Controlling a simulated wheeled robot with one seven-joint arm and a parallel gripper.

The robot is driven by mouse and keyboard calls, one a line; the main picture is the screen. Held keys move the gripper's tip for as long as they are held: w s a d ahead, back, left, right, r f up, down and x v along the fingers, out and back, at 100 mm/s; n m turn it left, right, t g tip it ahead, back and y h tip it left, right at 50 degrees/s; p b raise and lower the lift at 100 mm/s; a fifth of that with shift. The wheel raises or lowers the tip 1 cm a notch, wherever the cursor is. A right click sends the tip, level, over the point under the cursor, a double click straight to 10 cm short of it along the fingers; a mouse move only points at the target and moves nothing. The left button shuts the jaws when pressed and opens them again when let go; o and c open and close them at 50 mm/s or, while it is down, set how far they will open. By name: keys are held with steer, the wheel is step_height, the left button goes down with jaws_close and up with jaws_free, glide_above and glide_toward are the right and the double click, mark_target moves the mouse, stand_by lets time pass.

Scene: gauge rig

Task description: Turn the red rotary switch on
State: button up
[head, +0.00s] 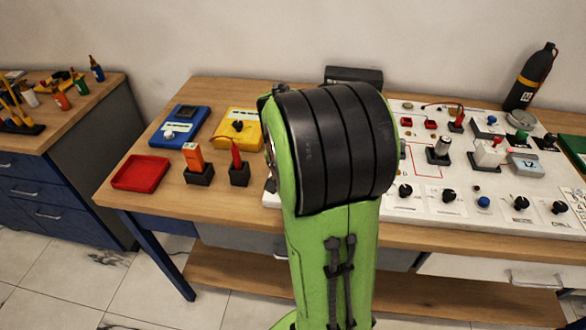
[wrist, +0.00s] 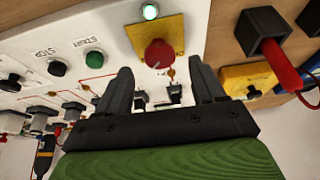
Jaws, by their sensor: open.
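The red rotary switch (wrist: 158,53) is a round red knob on a yellow square plate (wrist: 135,32), seen in the wrist view near the top middle. My gripper (wrist: 160,72) is open and empty, its two dark fingers apart. In the wrist picture the knob lies between and slightly beyond the fingertips; I cannot tell whether they touch it. In the head view my green and black arm hides the switch and the gripper.
The white panel (head: 420,212) carries several knobs, buttons and connectors. A red probe in a black holder (wrist: 262,30) stands to the right.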

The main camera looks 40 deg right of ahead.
steer(key=p+v, duration=0.3)
steer(key=v, duration=0.9)
steer(key=shift+a+r, duration=0.1)
steer(key=shift+r, duration=0.05)
